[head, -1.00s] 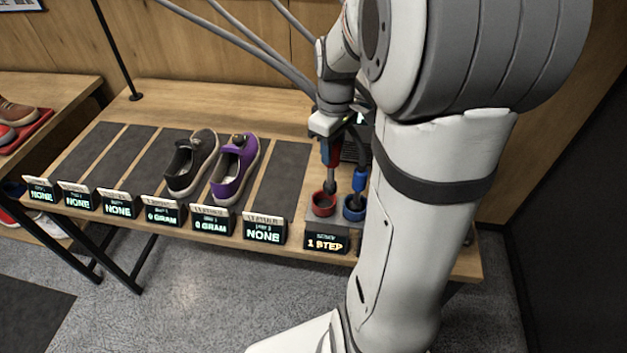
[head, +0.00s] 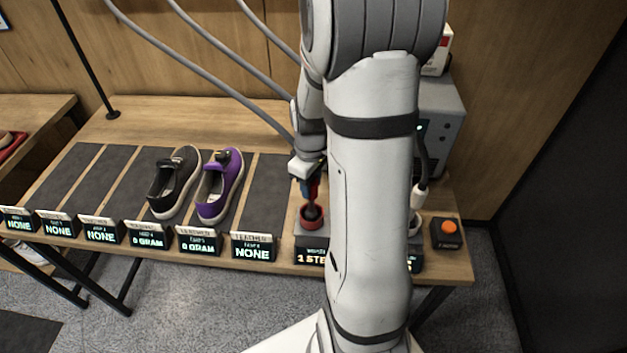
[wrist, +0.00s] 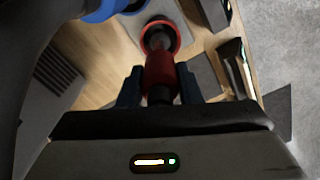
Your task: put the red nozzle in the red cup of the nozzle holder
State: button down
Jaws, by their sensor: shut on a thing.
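My gripper (head: 308,178) is shut on the red nozzle (wrist: 161,72), which hangs upright with its dark tip down. The red nozzle also shows in the head view (head: 312,187). The red cup (head: 312,223) of the nozzle holder is directly below, and the dark tip is at its opening. In the wrist view the red cup (wrist: 174,42) rings the tip. I cannot tell how deep the tip sits. The nozzle holder (head: 307,243) stands at the table's front edge, its right part hidden behind my arm.
A blue part (wrist: 103,9) shows left of the red cup in the wrist view. A black shoe (head: 172,185) and a purple shoe (head: 222,190) stand on mats to the left. A grey machine (head: 440,125) and an orange button (head: 449,227) are to the right.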

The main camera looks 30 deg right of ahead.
jog(key=shift+s, duration=0.1)
jog(key=shift+f, duration=0.1)
jog(key=c, duration=1)
grip_release()
